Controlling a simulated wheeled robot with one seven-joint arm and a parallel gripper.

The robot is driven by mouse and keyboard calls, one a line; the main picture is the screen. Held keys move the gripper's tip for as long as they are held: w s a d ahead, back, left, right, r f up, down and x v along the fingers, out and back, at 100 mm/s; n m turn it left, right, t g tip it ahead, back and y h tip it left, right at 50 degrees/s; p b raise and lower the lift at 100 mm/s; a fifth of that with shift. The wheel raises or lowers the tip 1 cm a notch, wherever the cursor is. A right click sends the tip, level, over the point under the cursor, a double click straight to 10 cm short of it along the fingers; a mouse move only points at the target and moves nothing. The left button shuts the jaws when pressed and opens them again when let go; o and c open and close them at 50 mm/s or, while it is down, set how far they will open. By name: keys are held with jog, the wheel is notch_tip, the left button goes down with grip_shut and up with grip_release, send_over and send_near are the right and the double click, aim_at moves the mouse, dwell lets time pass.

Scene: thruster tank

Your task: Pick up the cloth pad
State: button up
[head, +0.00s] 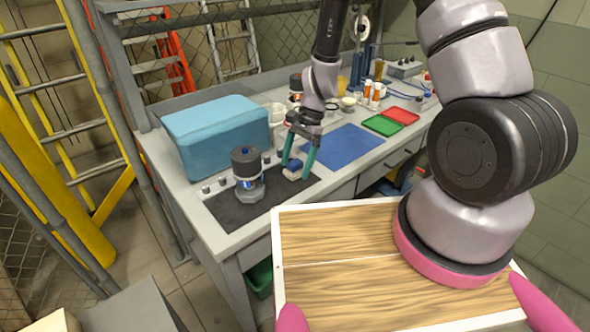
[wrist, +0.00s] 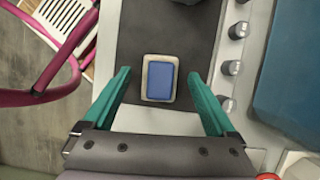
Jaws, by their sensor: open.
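The cloth pad is a small block with a blue top and a pale tan edge. In the head view the cloth pad (head: 295,169) lies on the dark mat (head: 232,212) on the workbench. In the wrist view the cloth pad (wrist: 160,80) lies flat on the dark mat, between and a little beyond the fingers. My gripper (head: 299,163) is open with teal fingers on either side of the pad in the head view. In the wrist view my gripper (wrist: 158,85) is empty, and its fingers look apart from the pad.
A dark cylinder on a grey base (head: 247,175) stands left of the pad. Behind it is a large blue box (head: 215,135). A row of knobs (wrist: 232,68) runs beside the mat. A blue mat (head: 348,146) lies clear to the right, with red and green trays (head: 383,125) beyond.

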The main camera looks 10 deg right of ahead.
jog(key=c, duration=1.4)
jog(key=shift+r, duration=0.1)
jog(key=shift+c, duration=0.2)
